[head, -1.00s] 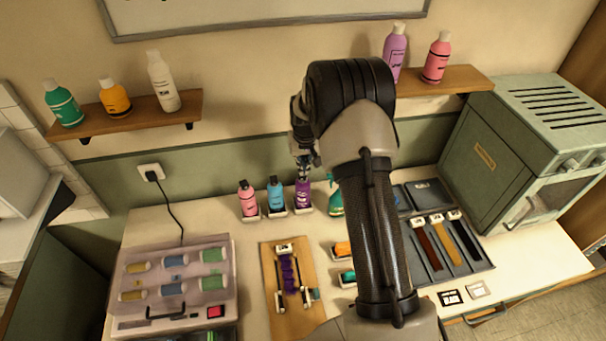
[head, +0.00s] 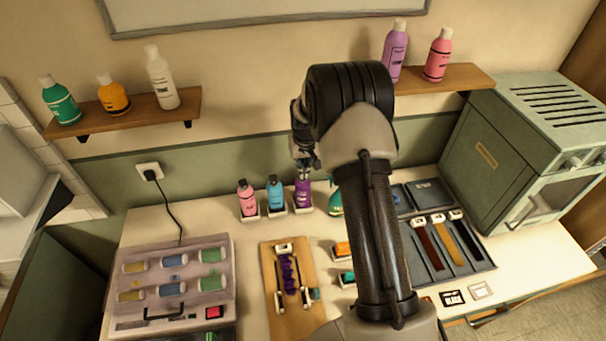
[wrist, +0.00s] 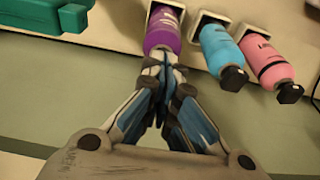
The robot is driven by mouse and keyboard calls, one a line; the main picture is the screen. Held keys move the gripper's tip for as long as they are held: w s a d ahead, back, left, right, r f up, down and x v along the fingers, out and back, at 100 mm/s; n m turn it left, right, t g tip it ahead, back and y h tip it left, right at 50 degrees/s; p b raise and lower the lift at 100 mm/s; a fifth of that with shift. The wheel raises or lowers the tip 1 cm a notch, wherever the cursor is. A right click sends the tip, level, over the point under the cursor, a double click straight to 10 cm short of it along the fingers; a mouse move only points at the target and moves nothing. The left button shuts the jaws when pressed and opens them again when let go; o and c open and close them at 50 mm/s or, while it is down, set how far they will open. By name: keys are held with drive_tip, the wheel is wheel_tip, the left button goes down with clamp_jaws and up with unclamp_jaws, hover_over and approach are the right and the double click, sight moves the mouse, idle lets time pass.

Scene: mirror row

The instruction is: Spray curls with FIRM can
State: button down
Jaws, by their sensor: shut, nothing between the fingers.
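Three spray cans stand upright in white holders on the bench: a pink can (head: 247,201), a blue can (head: 275,197) and a purple can (head: 303,195). Their labels are too small to read, so I cannot tell which is FIRM. My gripper (head: 306,168) is shut and empty, just above the top of the purple can. In the wrist view my gripper's closed fingers (wrist: 166,70) overlap the top end of the purple can (wrist: 162,30); whether they touch it is unclear. Purple curls (head: 288,272) lie on a wooden board (head: 270,262) in front of the cans.
A green bottle (head: 335,199) stands right of the purple can, partly behind my arm. A case of rollers (head: 165,287) is at left, a dark tray of strands (head: 462,262) at right. A grey cabinet (head: 487,155) is at the back right. Shelves (head: 135,114) hold bottles above.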

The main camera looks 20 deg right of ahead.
drive_tip(key=shift+f, duration=0.1)
drive_tip(key=shift+r+p, duration=1.85)
drive_tip(key=shift+r, duration=1.7)
drive_tip(key=shift+f, duration=0.1)
